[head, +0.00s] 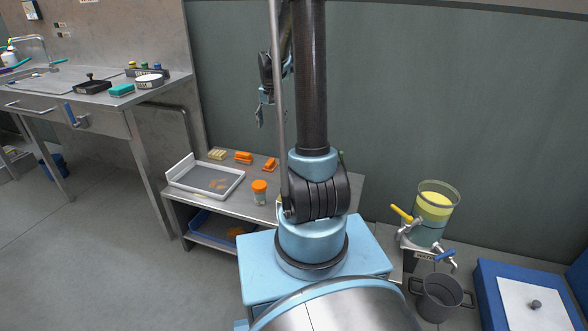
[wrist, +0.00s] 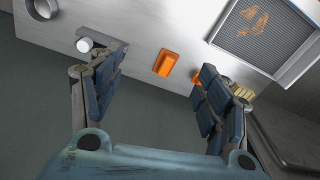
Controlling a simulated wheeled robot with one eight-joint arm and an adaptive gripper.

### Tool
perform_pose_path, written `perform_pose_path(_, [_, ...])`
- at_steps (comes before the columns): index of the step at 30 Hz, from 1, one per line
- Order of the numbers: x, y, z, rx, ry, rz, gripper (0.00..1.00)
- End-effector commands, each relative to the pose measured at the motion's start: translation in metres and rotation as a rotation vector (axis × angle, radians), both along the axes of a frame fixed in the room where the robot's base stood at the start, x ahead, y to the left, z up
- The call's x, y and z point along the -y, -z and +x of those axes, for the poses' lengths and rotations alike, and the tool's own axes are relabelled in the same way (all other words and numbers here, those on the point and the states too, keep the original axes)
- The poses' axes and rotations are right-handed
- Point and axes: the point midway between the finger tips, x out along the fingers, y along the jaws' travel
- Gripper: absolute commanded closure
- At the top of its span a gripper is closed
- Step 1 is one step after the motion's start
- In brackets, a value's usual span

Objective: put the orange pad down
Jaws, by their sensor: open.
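Two orange pads lie on the low metal table in the head view, one at the back middle (head: 243,157) and one further right (head: 270,165). In the wrist view one orange pad (wrist: 165,63) lies flat on the metal top, seen between my fingers and apart from them. A bit of orange shows behind the right finger, mostly hidden. My gripper (wrist: 160,95) is open with nothing between its fingers. In the head view my gripper (head: 263,108) hangs above and behind the table, partly hidden by my arm.
The low table (head: 238,206) also holds a white-rimmed tray (head: 177,184), an orange-lidded jar (head: 260,192) and yellow pieces (head: 217,154). In the wrist view a small white cylinder (wrist: 84,45) lies near the left finger. A juice dispenser (head: 430,215) stands at right. The wall is close behind.

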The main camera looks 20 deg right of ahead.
Motion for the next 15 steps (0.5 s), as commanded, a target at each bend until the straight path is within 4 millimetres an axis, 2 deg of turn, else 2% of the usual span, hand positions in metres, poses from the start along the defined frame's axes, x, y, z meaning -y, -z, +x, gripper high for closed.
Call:
perform_pose_path(1, [0.0,-0.008,-0.012,0.003,-0.011,-0.001,0.31])
perform_pose_path(6, [0.0,-0.03,-0.047,0.015,-0.05,-0.003,0.31])
perform_pose_path(15, [0.001,-0.057,-0.11,0.038,-0.118,-0.009,0.31])
